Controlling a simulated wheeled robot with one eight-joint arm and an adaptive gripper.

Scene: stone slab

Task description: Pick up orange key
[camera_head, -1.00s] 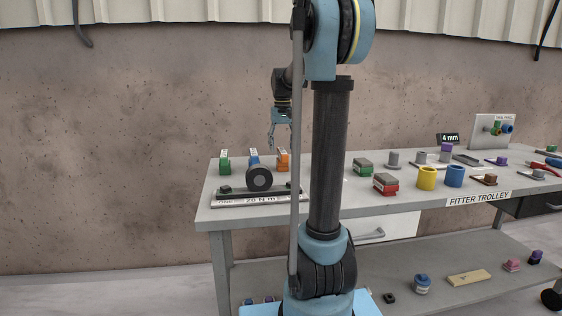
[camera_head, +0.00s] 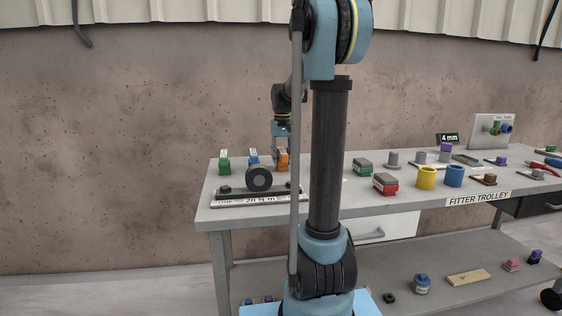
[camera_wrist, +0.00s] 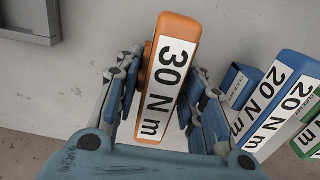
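The orange key (camera_wrist: 178,28) has a white label reading 30 N m. It stands upright at the back left of the grey trolley top, and it shows in the head view (camera_head: 282,163). My gripper (camera_wrist: 166,78) is around it, with one blue finger on each side of the key. The fingers look apart from the key by small gaps; contact lower down is hidden. In the head view my gripper (camera_head: 281,150) is over the orange key and partly covers it.
A blue key (camera_wrist: 283,98) marked 20 N m stands close right of my gripper in the wrist view, with a green key (camera_wrist: 307,140) beyond. A black round part (camera_head: 259,178) stands in front. The wall (camera_head: 150,150) is behind the trolley (camera_head: 400,207).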

